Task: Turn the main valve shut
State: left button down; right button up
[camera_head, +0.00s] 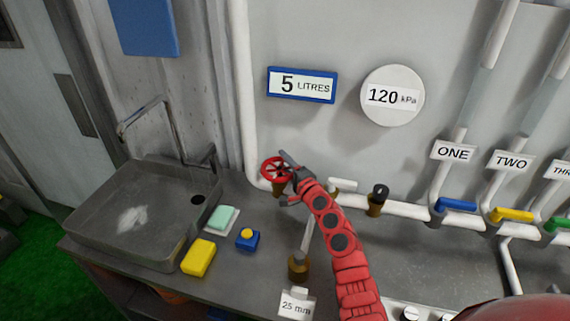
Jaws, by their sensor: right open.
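A red handwheel valve (275,169) sits on the white pipe at the back of the counter, right of the sink. My right gripper (283,179), at the end of my red arm, is open beside the wheel's right side. One dark finger is near the wheel's upper right and the other is lower, by the brass body under it. I cannot tell whether a finger touches the wheel. My left gripper is not in view.
A white-handled valve (343,185) and a black-knobbed brass fitting (377,199) stand right of my gripper. Blue (455,204) and yellow (511,215) levers are further right. A sink (135,212), a yellow sponge (198,257) and a blue box (247,241) lie left.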

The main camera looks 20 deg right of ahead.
grip_shut()
dwell(0.3)
